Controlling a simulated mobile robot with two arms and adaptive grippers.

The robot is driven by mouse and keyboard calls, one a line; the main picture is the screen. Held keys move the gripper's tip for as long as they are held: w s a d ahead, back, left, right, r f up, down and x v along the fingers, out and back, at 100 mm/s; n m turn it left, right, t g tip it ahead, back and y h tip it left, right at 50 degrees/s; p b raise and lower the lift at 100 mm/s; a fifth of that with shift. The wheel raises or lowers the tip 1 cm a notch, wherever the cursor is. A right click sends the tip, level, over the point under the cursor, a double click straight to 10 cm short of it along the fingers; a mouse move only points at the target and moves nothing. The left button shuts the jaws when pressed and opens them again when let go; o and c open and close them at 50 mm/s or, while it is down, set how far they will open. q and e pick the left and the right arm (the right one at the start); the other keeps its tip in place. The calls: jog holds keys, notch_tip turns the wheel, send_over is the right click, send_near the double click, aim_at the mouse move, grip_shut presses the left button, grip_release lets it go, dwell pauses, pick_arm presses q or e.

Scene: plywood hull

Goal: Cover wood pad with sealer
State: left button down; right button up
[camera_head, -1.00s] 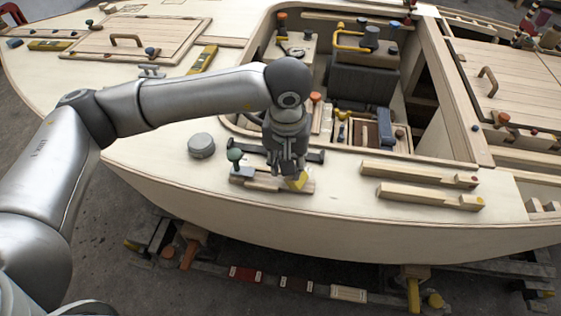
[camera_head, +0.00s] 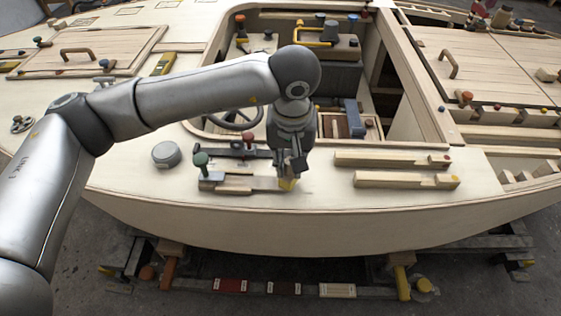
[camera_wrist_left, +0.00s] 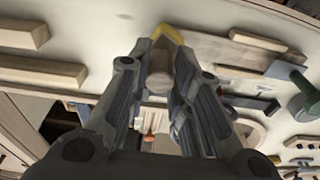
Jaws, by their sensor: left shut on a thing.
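The wood pad (camera_head: 238,186) is a flat wooden strip lying on the pale plywood deck near its front edge. My left gripper (camera_head: 288,168) points down at the pad's right end. It is shut on a sealer applicator with a yellow tip (camera_head: 288,184). In the left wrist view, the yellow tip (camera_wrist_left: 170,33) shows beyond the fingers, and a round, pale brown part shows between them. I cannot tell whether the tip touches the wood. The fingers partly hide the pad's right end. My right gripper is not in view.
A green-knobbed clamp (camera_head: 201,160) stands at the pad's left end. A round grey tin (camera_head: 166,154) is farther left. Two wooden battens (camera_head: 392,160) (camera_head: 406,180) lie to the right. The open cockpit with a steering wheel (camera_head: 236,117) lies behind.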

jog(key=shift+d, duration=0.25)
pick_arm(q)
jog(key=shift+r, duration=0.1)
jog(key=shift+r+p, duration=1.15)
jog(key=shift+r, duration=1.8)
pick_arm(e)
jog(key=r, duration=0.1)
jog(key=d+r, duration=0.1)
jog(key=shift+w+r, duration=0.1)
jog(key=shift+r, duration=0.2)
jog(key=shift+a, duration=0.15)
